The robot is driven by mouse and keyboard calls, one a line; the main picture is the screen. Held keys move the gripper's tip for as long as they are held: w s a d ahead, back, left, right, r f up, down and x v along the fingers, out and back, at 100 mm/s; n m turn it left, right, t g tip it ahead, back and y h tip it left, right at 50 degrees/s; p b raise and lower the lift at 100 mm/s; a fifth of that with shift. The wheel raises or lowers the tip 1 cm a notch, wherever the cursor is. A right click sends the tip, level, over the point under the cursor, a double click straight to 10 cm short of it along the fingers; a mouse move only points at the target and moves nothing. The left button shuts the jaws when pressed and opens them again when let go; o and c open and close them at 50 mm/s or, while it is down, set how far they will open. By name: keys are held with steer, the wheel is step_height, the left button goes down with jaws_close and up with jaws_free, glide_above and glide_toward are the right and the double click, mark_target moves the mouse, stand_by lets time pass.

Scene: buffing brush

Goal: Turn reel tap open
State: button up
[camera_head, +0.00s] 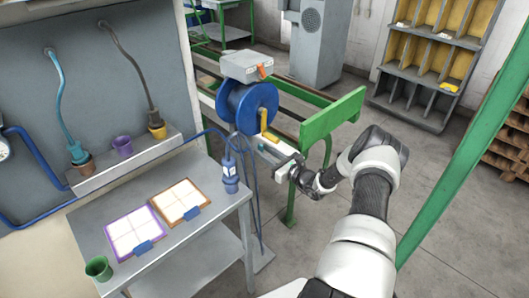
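My arm reaches in from the lower right. My gripper (283,168) is at the near end of this bar, below and right of the yellow handle and apart from it. Its fingers are too small and overlapped to tell whether they are open.
A grey box with an orange part (247,67) sits above the reel. A green frame (331,118) stands close behind my wrist. A green post crosses at right.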

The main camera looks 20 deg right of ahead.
steer(key=shift+c, duration=0.2)
jaws_close()
steer(key=shift+f+n+b, duration=0.1)
steer(key=shift+n+b, duration=0.25)
steer(key=shift+n, duration=0.05)
steer(key=n+b, duration=0.4)
steer(key=n, duration=0.1)
steer(key=n+b, duration=0.4)
steer(key=n, duration=0.2)
steer(key=n+b, duration=0.4)
steer(key=n, duration=0.2)
steer(key=shift+a+f, duration=0.3)
